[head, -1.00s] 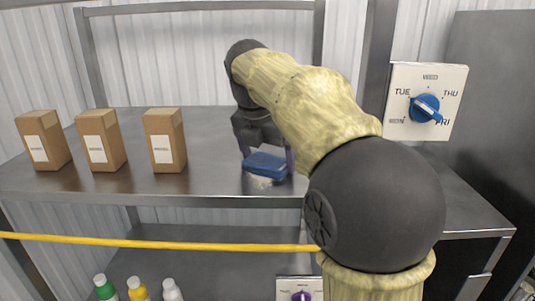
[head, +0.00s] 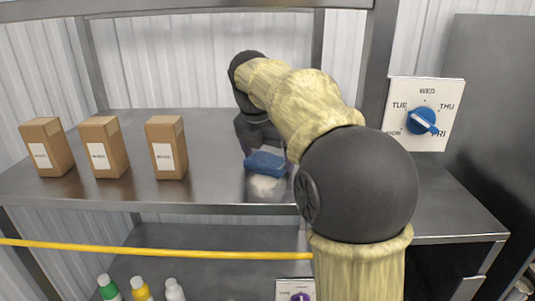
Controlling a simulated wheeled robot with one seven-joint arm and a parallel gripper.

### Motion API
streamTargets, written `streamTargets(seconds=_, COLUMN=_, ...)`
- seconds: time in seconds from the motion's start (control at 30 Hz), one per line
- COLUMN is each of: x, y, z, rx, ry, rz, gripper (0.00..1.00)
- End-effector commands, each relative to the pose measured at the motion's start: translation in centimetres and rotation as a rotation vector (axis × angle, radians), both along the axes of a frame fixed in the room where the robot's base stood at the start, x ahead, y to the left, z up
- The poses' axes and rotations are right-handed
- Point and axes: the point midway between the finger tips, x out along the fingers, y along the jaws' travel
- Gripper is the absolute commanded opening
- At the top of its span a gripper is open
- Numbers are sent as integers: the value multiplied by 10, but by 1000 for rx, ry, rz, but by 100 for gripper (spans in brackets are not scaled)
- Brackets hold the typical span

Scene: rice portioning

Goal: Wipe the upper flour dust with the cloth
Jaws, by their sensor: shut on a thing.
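My gripper (head: 264,150) is over the upper metal shelf, shut on a folded blue cloth (head: 267,164). The cloth is low over the shelf top; whether it touches the surface is hard to tell. A pale patch of flour dust (head: 263,187) shows on the shelf just in front of the cloth, towards the front edge. The cloth hides any dust beneath or behind it. My arm covers the area to the right, and most of the gripper's fingers are hidden.
Several labelled cardboard boxes (head: 105,147) stand on the upper shelf (head: 214,180) at left. A yellow bar (head: 160,248) crosses below its front edge. Capped bottles (head: 140,289) stand lower down. A day dial (head: 422,121) is at right. Shelf room between boxes and cloth is clear.

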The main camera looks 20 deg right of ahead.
Motion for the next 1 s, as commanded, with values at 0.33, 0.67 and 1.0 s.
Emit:
streamTargets(seconds=0.33, x=-16, y=5, z=-4, rx=2, ry=10, rz=-2, gripper=64)
streamTargets(seconds=0.67, x=-36, y=12, z=-3, rx=2, ry=11, rz=-1, gripper=64)
streamTargets(seconds=1.0, x=-37, y=12, z=-2, rx=2, ry=10, rz=-1, gripper=64)
